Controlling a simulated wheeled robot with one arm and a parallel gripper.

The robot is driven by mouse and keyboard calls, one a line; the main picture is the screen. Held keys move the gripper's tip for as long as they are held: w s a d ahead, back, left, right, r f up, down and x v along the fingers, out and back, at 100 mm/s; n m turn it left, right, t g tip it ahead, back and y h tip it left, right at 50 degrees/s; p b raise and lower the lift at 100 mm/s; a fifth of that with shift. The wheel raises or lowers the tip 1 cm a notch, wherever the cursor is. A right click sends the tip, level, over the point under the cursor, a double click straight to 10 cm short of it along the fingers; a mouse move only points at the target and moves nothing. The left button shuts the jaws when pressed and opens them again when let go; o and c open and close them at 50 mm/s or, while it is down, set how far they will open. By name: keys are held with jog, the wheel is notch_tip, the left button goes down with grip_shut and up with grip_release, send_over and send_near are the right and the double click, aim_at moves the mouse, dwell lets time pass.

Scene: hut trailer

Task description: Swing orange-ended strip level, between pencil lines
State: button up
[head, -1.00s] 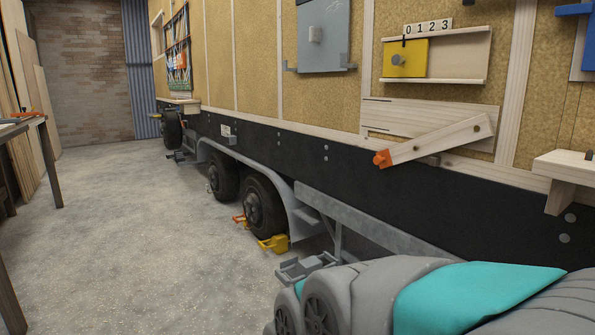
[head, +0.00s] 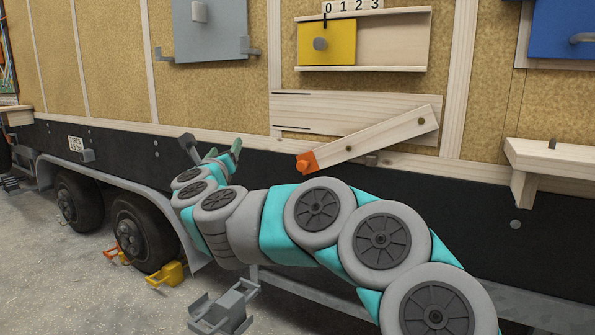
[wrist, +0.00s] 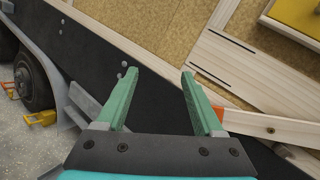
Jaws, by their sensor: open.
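A pale wooden strip (head: 375,137) with an orange end (head: 307,162) is fixed on the trailer wall. It slants, with the orange end low at the left and the bolted end high at the right. It partly covers a wooden board (head: 340,105) with two dark pencil lines at its left edge, an upper one (head: 306,94) and a lower one (head: 300,128). The orange end lies below the lower line. My gripper (head: 216,152) is open and empty, left of the orange end. In the wrist view the green fingers are apart, with the orange end (wrist: 219,113) just right of the right finger.
A yellow sliding panel (head: 327,43) sits above the board under the numbers. A grey panel (head: 210,30) hangs upper left. A wooden shelf (head: 550,158) juts out at right. Wheels and a yellow chock (head: 166,275) are below left. The dark trailer beam runs below the strip.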

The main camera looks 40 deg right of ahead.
aim_at(301, 167)
jog(key=s+d+f+m+g+h, duration=0.55)
jog(key=d+f+m+g, duration=0.3)
jog(key=d+m, duration=0.3)
jog(key=shift+n+g+y, duration=0.25)
jog(key=shift+n, duration=0.1)
jog(key=x, duration=0.5)
jog(key=r+x, duration=0.1)
jog(key=x, duration=0.2)
jog(key=shift+s+d+p, duration=0.2)
jog(key=shift+s+p, duration=0.15)
jog(key=shift+p, duration=0.05)
grip_shut()
